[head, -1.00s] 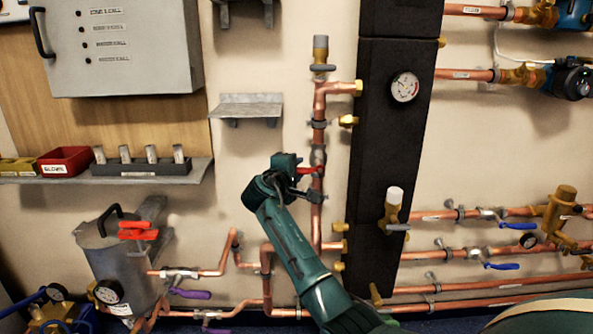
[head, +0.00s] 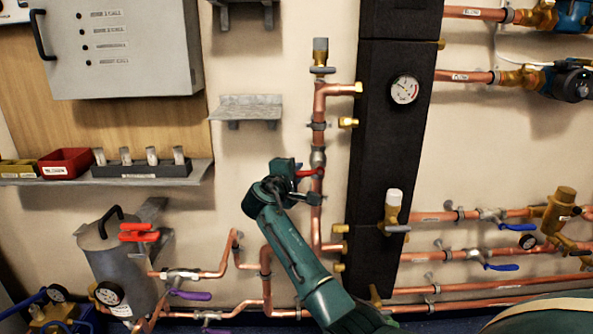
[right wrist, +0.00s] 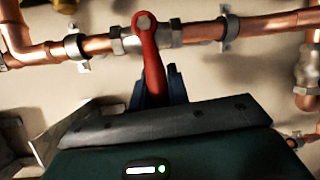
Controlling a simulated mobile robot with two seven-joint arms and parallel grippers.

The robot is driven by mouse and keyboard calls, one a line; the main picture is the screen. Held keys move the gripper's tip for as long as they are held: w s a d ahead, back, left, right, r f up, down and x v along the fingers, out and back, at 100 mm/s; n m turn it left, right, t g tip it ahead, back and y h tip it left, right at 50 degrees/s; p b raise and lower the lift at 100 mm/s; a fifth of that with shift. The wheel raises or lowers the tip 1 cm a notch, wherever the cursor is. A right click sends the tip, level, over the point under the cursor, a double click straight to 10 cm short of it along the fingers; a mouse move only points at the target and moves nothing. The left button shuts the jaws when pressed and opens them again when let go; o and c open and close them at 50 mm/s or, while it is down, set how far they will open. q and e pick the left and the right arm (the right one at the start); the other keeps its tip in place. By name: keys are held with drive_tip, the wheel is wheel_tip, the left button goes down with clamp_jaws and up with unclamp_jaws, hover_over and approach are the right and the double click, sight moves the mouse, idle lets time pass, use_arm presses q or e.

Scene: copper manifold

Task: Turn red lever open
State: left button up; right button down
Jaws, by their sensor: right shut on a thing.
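The red lever (head: 308,173) sits on a valve of the vertical copper pipe (head: 317,205) left of the black panel. It points out to the left, roughly across the pipe. In the right wrist view the red lever (right wrist: 149,52) runs from its pivot nut on the pipe down to my gripper. My right gripper (head: 290,170) is shut on the lever's free end; in the right wrist view its fingers (right wrist: 158,88) lie on both sides of it, partly hidden behind the wrist housing. My left gripper is not in view.
A black panel (head: 387,130) with a gauge stands just right of the pipe. A small grey shelf (head: 247,101) is above the gripper. At lower left is a canister (head: 122,260) with another red handle (head: 138,233).

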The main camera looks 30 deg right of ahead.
drive_tip(key=d+f+n+t+h+p, duration=0.1)
drive_tip(key=n, duration=0.3)
drive_tip(key=s+d+f+n+t, duration=0.1)
drive_tip(key=f+n+t, duration=0.1)
drive_tip(key=n, duration=0.2)
drive_tip(key=s+d+f+n+t+h+p, duration=0.1)
drive_tip(key=n, duration=0.3)
drive_tip(key=shift+f+n+h+p, duration=0.3)
drive_tip(key=shift+f+p, duration=0.05)
drive_tip(key=shift+f, duration=0.05)
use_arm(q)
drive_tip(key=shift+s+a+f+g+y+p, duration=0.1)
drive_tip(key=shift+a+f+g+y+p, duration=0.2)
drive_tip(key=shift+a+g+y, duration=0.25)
use_arm(e)
drive_tip(key=shift+s+d+f+n+t+y, duration=0.1)
drive_tip(key=shift+s+d+n+t+y, duration=0.2)
drive_tip(key=shift+n+t, duration=0.6)
drive_tip(key=shift+s+d+f+n+t+y, duration=0.1)
drive_tip(key=shift+d+n+t+y, duration=0.25)
drive_tip(key=shift+n, duration=1)
drive_tip(key=shift+s+d+n+t+y, duration=0.2)
drive_tip(key=shift+d+n+t, duration=0.35)
drive_tip(key=shift+n, duration=0.6)
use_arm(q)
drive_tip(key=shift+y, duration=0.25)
